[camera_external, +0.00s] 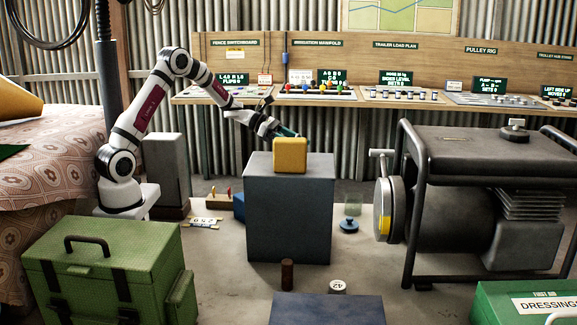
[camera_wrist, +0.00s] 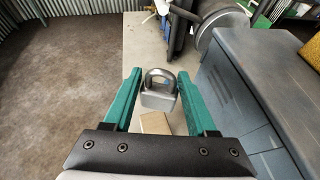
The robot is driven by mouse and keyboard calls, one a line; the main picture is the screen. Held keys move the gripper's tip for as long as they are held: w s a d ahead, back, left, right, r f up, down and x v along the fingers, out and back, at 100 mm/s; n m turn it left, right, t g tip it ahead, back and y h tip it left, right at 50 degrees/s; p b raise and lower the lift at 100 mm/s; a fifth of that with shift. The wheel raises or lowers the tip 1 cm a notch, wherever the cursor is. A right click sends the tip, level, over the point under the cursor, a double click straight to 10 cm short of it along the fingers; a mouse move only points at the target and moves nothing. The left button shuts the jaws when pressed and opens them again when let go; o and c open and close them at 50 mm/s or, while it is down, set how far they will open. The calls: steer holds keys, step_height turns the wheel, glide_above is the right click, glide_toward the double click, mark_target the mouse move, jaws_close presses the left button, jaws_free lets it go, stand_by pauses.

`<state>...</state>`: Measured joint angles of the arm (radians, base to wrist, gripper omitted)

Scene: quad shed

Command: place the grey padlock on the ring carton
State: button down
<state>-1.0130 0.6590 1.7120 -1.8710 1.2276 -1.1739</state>
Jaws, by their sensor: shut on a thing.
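The grey padlock (camera_wrist: 158,98) sits between the teal fingertips of my gripper (camera_wrist: 158,85) in the wrist view, shackle toward the top of the picture. My gripper is shut on it. In the external view my gripper (camera_external: 286,132) is beside the yellow block's top left, and I cannot make out the padlock there. A small tan box (camera_wrist: 154,123), which looks like the ring carton, shows just below the padlock in the wrist view, partly covered by it. I cannot tell the gap between them. I cannot pick the carton out in the external view.
A large grey-blue box (camera_external: 290,215) carries a yellow block (camera_external: 290,155); its side (camera_wrist: 245,75) is close right of my gripper in the wrist view. A framed generator (camera_external: 460,200) stands at the right. A green case (camera_external: 105,270) is at front left. A panel bench (camera_external: 400,95) runs behind.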

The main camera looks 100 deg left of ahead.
step_height(320, 180, down, 8)
steer(key=shift+r, duration=0.2)
steer(key=shift+c, duration=1)
jaws_free()
steer(key=shift+f, duration=0.15)
steer(key=v, duration=1.2)
